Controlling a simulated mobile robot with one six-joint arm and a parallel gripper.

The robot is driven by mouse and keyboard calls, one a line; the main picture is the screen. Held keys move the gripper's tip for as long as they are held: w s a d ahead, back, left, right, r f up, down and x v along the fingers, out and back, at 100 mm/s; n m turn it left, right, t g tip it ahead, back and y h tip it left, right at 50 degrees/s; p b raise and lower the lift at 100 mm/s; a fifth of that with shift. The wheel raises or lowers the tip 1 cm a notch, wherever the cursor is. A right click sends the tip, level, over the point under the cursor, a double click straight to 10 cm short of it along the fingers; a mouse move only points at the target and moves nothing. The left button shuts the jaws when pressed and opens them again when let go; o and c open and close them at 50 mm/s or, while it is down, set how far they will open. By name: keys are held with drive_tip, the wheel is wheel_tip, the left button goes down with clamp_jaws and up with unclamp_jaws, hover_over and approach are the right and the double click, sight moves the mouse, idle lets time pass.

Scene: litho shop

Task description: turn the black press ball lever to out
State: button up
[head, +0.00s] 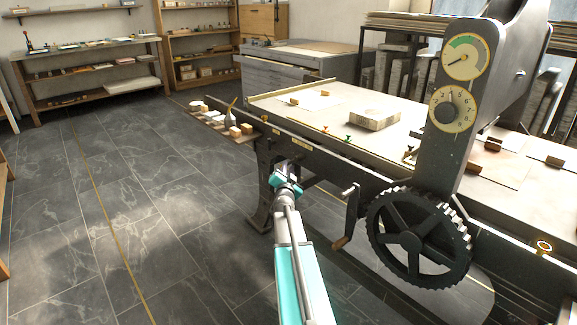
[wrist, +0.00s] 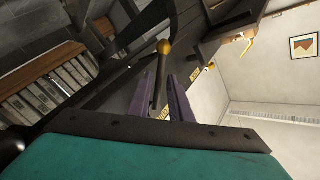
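The black ball lever shows in the wrist view as a dark rod with a brass-coloured ball (wrist: 164,47) at its end. The rod appears in the gap between my two fingers, with the ball beyond their tips. I cannot tell whether the fingers touch it. My gripper (wrist: 161,85) is open, and no hold on the rod shows. In the head view my gripper (head: 287,177) is beside the near side of the black press (head: 330,158), below small yellow label plates (head: 280,133). The lever cannot be made out there.
A crank with a wooden handle (head: 340,242) and a large toothed wheel (head: 412,236) stand to the right of my arm. A small side shelf (head: 215,119) with pots and blocks juts out at left. The tiled floor (head: 130,190) at left is clear.

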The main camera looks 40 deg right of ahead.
sight(289, 163)
drive_tip(key=shift+b+x, duration=0.3)
drive_tip(key=shift+x, duration=1.85)
clamp_jaws()
